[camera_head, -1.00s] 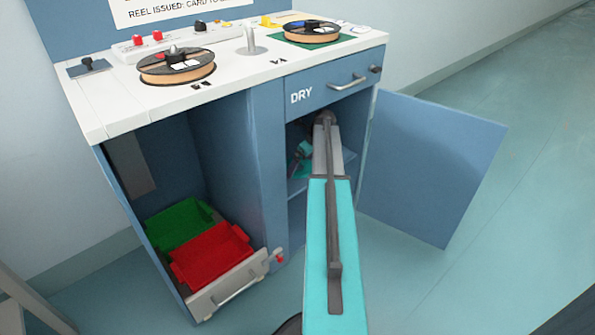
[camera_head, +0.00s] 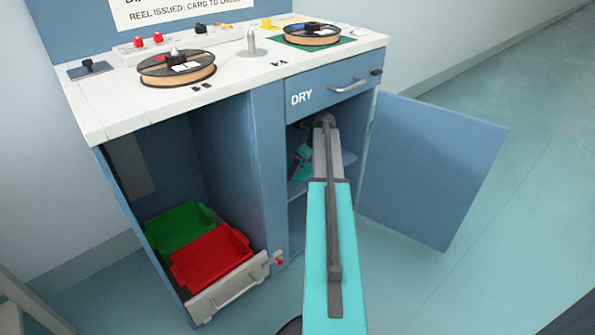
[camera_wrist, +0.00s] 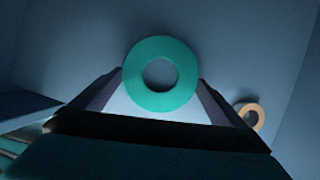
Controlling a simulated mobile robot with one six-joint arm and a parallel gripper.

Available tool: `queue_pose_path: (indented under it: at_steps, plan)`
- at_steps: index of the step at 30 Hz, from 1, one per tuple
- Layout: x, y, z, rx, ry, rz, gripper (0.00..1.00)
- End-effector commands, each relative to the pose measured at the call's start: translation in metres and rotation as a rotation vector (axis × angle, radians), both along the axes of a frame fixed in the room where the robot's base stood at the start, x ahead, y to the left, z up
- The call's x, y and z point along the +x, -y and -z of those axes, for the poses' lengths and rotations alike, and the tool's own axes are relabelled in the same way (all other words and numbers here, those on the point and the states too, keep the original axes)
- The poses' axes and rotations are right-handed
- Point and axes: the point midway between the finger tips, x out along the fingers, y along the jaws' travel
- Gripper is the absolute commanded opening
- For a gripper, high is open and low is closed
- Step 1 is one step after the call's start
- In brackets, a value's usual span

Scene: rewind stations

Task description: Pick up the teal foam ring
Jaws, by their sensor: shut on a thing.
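The teal foam ring (camera_wrist: 132,75) is in the wrist view, its round hole facing the camera. My gripper (camera_wrist: 160,88) is shut on it, with one dark finger at each side of the ring. In the head view my arm reaches into the open compartment under the DRY drawer. My gripper is mostly hidden there behind the arm and in shadow. I cannot clearly tell the ring from my own teal parts in that view. Whether the ring touches the surface behind it is unclear.
A smaller tan ring (camera_wrist: 241,112) lies to the right in the wrist view. The compartment has a shelf (camera_head: 349,157) and frame close around my arm. Its blue door (camera_head: 435,170) stands open to the right. Green (camera_head: 178,228) and red (camera_head: 212,262) bins are at left.

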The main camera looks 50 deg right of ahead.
Motion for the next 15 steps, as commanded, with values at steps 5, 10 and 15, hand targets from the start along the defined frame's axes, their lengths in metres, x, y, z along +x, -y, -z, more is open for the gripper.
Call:
queue_pose_path:
  at_steps: [5,10,15]
  plan:
    - [0.000,0.000,0.000,0.000,0.000,0.000,0.73]
    - [0.000,0.000,-0.004,0.000,0.000,0.000,0.73]
    - [0.000,0.001,-0.014,0.000,0.000,0.001,0.73]
